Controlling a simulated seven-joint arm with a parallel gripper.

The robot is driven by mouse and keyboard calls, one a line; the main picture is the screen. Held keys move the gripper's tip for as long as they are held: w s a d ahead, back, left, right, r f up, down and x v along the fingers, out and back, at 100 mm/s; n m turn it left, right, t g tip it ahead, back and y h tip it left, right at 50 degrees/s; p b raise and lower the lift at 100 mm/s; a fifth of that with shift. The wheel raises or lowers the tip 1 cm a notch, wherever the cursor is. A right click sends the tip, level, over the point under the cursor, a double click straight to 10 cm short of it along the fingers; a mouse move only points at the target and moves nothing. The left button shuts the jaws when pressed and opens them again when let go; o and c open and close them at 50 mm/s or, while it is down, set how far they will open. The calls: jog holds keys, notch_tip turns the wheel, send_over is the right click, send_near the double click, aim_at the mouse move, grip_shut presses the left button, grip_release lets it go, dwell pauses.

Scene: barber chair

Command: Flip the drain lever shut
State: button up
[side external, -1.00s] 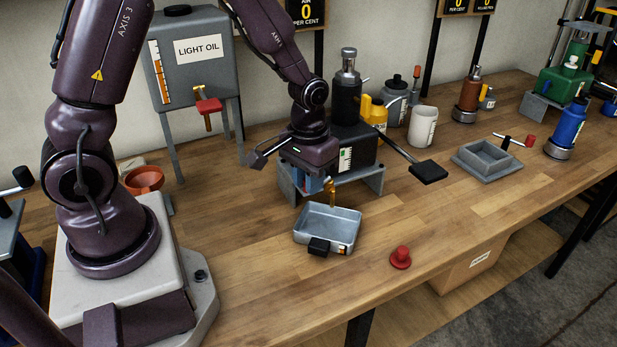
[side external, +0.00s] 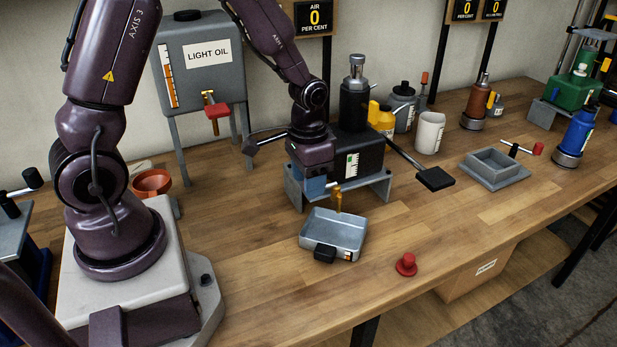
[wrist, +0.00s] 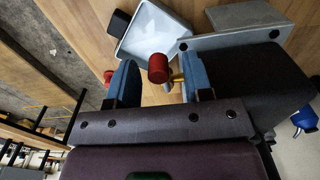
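A small red-ended lever (wrist: 158,68) shows in the wrist view between my gripper's two blue fingertips, with gaps on both sides. A brass spout (side external: 338,200) hangs low at the front of the black tank (side external: 372,155), above a grey metal tray (side external: 345,226); brass also shows just behind the red end in the wrist view (wrist: 177,77). My gripper (side external: 316,187) is open at the tank's front left and hides the lever in the side view. I cannot tell whether the lever's end touches a finger.
The tank stands on a grey bracket (side external: 381,187), with a black-ended arm (side external: 435,178) reaching out right. A red knob (side external: 406,265) lies near the table's front edge. A light oil tank (side external: 205,65) with a red-handled tap stands behind left. Bare wood lies left of the tray.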

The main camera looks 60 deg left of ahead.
notch_tip(320, 180, up, 13)
dwell(0.6)
jog(key=s+d+r+t, duration=0.2)
jog(key=s+r, duration=0.2)
jog(key=s, duration=0.2)
jog(key=s+d+r+t, duration=0.3)
jog(key=s+r, duration=0.1)
jog(key=s, duration=0.2)
jog(key=shift+s+d+r+t, duration=0.25)
jog(key=shift+s+r+t, duration=0.05)
